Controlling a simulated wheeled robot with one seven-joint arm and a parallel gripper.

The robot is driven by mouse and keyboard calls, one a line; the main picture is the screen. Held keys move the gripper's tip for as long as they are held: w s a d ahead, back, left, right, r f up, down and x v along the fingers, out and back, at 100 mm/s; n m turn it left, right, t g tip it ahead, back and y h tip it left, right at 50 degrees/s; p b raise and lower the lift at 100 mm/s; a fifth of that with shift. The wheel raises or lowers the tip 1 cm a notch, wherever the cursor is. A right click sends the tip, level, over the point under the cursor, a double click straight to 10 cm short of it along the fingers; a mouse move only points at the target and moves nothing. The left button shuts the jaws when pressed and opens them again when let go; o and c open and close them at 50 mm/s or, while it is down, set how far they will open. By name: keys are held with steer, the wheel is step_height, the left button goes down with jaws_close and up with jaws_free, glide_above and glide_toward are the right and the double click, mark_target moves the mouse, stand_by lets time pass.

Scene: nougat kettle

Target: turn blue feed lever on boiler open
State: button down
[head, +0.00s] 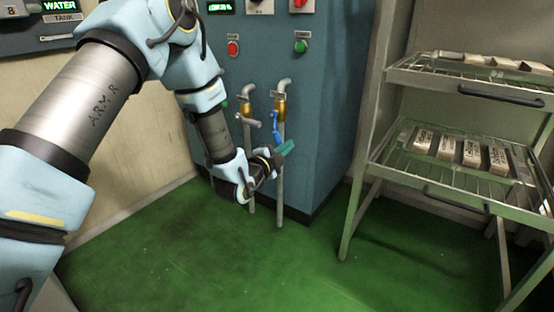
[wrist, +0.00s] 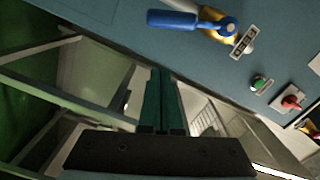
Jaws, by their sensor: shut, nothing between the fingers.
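The blue feed lever (head: 275,127) is on the right-hand pipe on the front of the teal boiler (head: 335,90), below a brass valve body (head: 280,106). In the head view it hangs downward close to the pipe. The wrist view shows the blue lever (wrist: 172,19) at the top, running left from its pivot beside a small label plate (wrist: 243,40). My gripper (head: 286,148) has teal fingers just below and right of the lever. In the wrist view my gripper (wrist: 162,75) is shut and empty, with a gap between fingertips and lever.
A second pipe with a grey lever (head: 247,121) stands just left. Red (head: 233,47) and green (head: 301,46) buttons sit above. A wire rack (head: 420,180) holding several labelled bars stands on the right. The green floor (head: 230,265) in front is clear.

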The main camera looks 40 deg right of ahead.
steer(key=shift+w+d+f+b, duration=0.15)
steer(key=shift+w+f+b, duration=0.1)
steer(key=shift+w, duration=0.45)
steer(key=shift+w+d+f+b, duration=0.15)
steer(key=shift+w+f+b, duration=0.1)
steer(key=shift+w, duration=0.4)
steer(key=shift+w+d+f+b, duration=0.15)
steer(key=shift+w+f+b, duration=0.1)
steer(key=shift+w, duration=0.45)
steer(key=w+m+b, duration=0.1)
steer(key=w+f+m+b, duration=0.1)
steer(key=m, duration=0.1)
steer(key=w+a+m+b, duration=0.1)
steer(key=shift+w+f+m, duration=0.15)
steer(key=shift+f+m, duration=0.15)
